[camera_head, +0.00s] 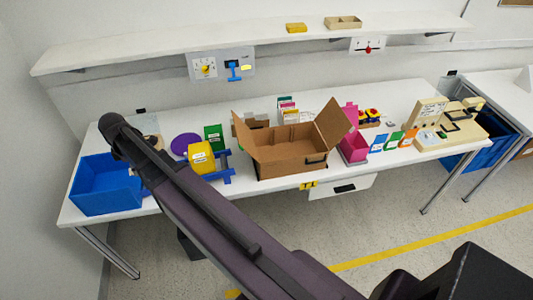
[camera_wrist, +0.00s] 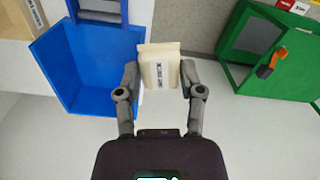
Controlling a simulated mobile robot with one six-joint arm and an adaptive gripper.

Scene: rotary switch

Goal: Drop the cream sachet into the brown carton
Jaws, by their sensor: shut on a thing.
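The cream sachet (camera_wrist: 160,68) is in my gripper (camera_wrist: 160,80) in the wrist view. It is a pale block-like packet with a printed label, and both fingers are shut on its sides. The brown carton (camera_head: 290,164) stands near the middle of the table in the head view. Its top is open and its flaps are spread outward. My arm crosses the head view in front of the table. The gripper and sachet cannot be made out there, so their distance from the carton cannot be told.
A blue bin (camera_head: 105,198) stands at the table's left end. A yellow container (camera_head: 202,160) and a pink box (camera_head: 354,150) flank the carton. The wrist view shows an open blue container (camera_wrist: 76,70) at left and a green cabinet (camera_wrist: 272,45) with an orange handle at right.

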